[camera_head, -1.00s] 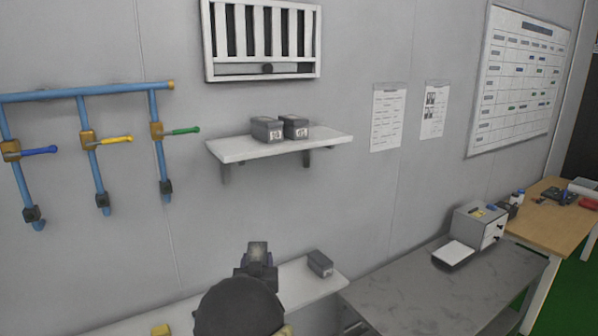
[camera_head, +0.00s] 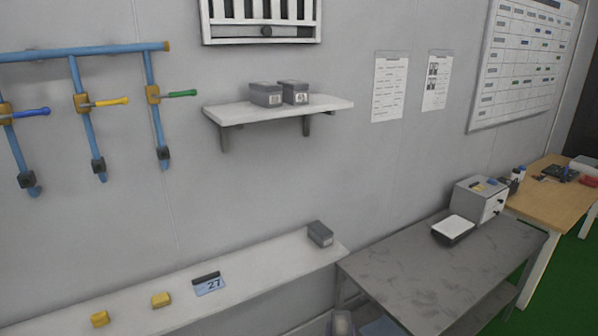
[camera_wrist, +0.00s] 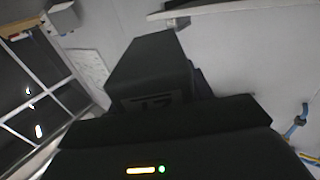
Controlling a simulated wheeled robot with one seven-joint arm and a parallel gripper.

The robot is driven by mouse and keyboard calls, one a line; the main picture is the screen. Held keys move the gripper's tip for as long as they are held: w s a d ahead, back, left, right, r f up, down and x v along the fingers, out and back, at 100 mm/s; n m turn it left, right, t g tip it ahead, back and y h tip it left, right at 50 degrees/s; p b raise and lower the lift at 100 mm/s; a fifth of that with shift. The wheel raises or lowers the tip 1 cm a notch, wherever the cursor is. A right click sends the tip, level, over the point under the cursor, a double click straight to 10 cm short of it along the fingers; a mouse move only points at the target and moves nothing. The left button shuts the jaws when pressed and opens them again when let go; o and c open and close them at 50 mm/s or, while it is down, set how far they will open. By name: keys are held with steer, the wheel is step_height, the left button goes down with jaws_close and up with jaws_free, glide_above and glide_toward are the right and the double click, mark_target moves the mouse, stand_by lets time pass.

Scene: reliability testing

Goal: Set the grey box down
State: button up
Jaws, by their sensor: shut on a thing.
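A dark grey box (camera_wrist: 150,68) with a label that seems to read 17 fills the middle of the wrist view. My gripper (camera_wrist: 165,108) is shut on it; the fingers are dark and hard to tell apart from the box. The box looks clear of any surface, with wall behind it. In the head view neither my gripper nor the held box shows. Two other grey boxes (camera_head: 266,94) (camera_head: 294,92) stand side by side on the upper wall shelf (camera_head: 230,113). Another grey box (camera_head: 319,233) stands near the right end of the lower shelf (camera_head: 265,262).
The lower shelf also bears yellow blocks (camera_head: 161,300) (camera_head: 99,318) and a card reading 27 (camera_head: 209,284). The upper shelf has free room on both sides of its boxes. A grey table (camera_head: 400,275) stands at right. Blue pipes with coloured levers (camera_head: 85,102) are at left.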

steer(key=shift+n+y, duration=0.5)
steer(key=shift+y, duration=0.3)
steer(key=s+d, duration=0.1)
steer(key=s+d+f, duration=0.2)
steer(key=s, duration=0.1)
steer(key=shift+s+d+b, duration=0.1)
steer(key=shift+d+b, duration=0.15)
steer(key=shift+b, duration=0.1)
steer(key=shift+f, duration=0.1)
steer(key=s+f, duration=0.4)
steer(key=f, duration=0.1)
steer(key=shift+s+f, duration=0.2)
steer(key=shift+a, duration=0.1)
